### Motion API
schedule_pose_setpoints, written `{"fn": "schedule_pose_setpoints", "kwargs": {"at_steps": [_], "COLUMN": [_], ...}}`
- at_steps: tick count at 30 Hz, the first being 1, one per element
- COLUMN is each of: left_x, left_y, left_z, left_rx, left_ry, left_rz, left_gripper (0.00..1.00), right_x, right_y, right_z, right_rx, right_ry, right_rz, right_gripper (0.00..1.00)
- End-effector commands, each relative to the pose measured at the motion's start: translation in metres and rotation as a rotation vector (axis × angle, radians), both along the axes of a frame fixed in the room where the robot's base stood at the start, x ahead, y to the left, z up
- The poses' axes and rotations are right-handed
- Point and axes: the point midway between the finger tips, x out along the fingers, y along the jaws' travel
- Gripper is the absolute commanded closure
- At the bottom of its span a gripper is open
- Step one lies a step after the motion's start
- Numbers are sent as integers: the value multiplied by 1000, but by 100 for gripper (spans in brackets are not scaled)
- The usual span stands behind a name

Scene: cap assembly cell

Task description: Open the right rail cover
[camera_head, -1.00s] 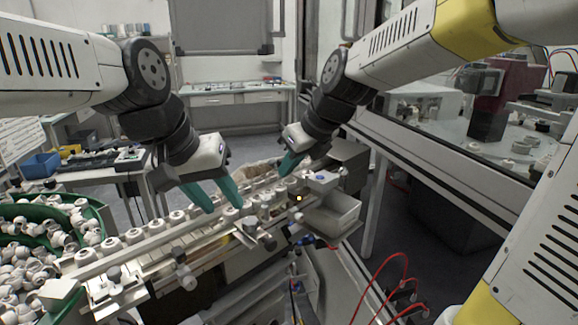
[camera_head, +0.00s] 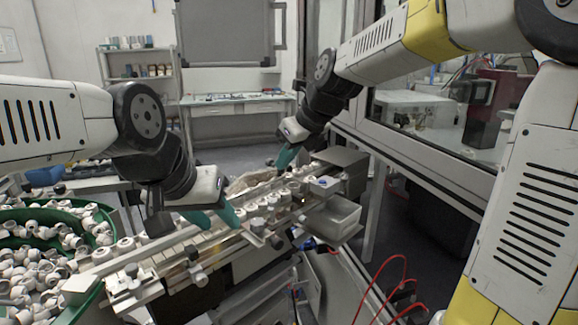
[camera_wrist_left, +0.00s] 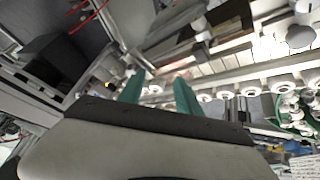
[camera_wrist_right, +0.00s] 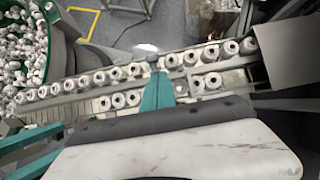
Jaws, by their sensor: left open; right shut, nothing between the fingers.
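The rail assembly (camera_head: 190,245) runs diagonally across the head view, with white caps along it. A flat, light segmented strip (camera_wrist_left: 205,68) lies beside one cap row in the left wrist view. I cannot tell for certain which part is the right rail cover or how far it is open. My left gripper (camera_head: 215,217) is open and empty, low over the middle of the rail. My right gripper (camera_head: 287,158) is shut and empty at the rail's far end. In the right wrist view its fingers (camera_wrist_right: 158,90) overlap two exposed cap rows, near a dark knob (camera_wrist_right: 152,59).
A green bowl (camera_head: 95,275) full of white caps stands at the left. Red hoses (camera_head: 403,275) curve at the front right. A glazed cabinet stands behind.

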Motion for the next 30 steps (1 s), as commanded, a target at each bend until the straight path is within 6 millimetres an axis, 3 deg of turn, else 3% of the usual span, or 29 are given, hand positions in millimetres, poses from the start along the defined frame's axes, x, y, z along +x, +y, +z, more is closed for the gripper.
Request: {"fn": "schedule_pose_setpoints", "kwargs": {"at_steps": [13,30], "left_x": [0,0], "left_y": [0,0], "left_z": [0,0], "left_rx": [0,0], "left_ry": [0,0], "left_rz": [0,0], "left_gripper": [59,59], "right_x": [25,46], "right_y": [27,50], "right_z": [12,8], "right_rx": [1,2], "right_ry": [0,0], "right_rz": [2,1], "right_gripper": [100,100]}}
